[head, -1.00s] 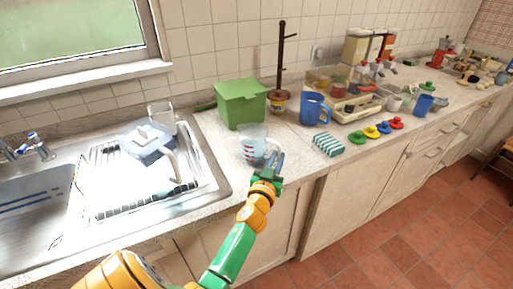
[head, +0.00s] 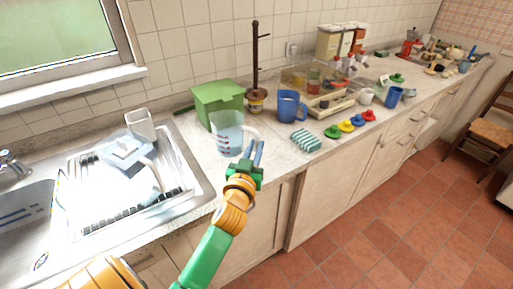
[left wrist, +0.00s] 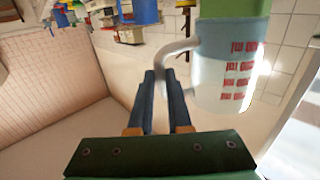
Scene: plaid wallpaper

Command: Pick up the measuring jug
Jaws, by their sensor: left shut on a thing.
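The measuring jug (head: 228,136) is clear with red markings and a pale handle. It shows upright in the head view, in front of the green box and above the counter near its front edge. My left gripper (head: 257,153) is at the handle side of the jug, shut on the handle. In the left wrist view the jug (left wrist: 232,75) is right of the fingers, and its handle (left wrist: 178,48) runs to the fingertips of the left gripper (left wrist: 160,76). My right gripper is not in view.
A green box (head: 217,100) stands behind the jug. A blue mug (head: 291,106) and a striped block (head: 305,139) are to the right, with several coloured pieces beyond. The sink's dish rack (head: 125,180) is on the left. A chair (head: 485,125) stands at far right.

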